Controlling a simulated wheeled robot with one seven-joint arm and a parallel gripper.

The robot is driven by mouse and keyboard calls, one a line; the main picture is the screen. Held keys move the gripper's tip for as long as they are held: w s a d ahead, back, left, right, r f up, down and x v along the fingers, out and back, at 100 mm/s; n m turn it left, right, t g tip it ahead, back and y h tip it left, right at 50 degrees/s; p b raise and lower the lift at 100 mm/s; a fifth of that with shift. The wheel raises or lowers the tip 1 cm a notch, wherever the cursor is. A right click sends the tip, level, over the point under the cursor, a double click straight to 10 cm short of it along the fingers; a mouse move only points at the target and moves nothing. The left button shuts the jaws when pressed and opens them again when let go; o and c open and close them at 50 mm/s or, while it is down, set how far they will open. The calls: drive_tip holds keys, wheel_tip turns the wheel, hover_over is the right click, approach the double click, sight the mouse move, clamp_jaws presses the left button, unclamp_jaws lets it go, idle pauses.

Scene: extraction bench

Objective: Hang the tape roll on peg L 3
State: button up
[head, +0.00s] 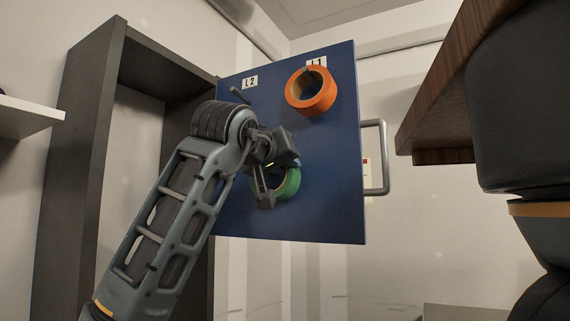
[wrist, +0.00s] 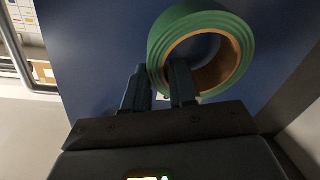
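The green tape roll (head: 289,184) is in front of the blue board, below the orange roll and partly hidden by my gripper (head: 268,178). In the wrist view the green roll (wrist: 158,42) shows its brown core, and my gripper (wrist: 160,85) has one finger outside the rim and one inside the hole. The fingers look closed on the roll's wall. A small white label (wrist: 163,97) shows between the fingers; its text is unreadable. Peg L 3 is not visible, so I cannot tell whether it passes through the roll.
The blue board (head: 335,200) is the face of an open door on a dark cabinet (head: 75,160). An orange roll (head: 296,91) hangs by label L1. A bare peg (head: 238,93) is by label L2 (head: 250,82). A wooden shelf (head: 440,110) juts in at right.

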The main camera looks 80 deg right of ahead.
drive_tip(key=o, duration=0.4)
drive_tip(key=shift+a, duration=0.1)
drive_tip(key=a, duration=0.2)
drive_tip(key=a+b, duration=0.1)
drive_tip(key=a, duration=0.2)
drive_tip(key=w+a, duration=0.1)
drive_tip(key=a, duration=0.1)
drive_tip(key=shift+a+r+b, duration=0.2)
drive_tip(key=shift+a+b, duration=0.05)
drive_tip(key=shift+b, duration=0.1)
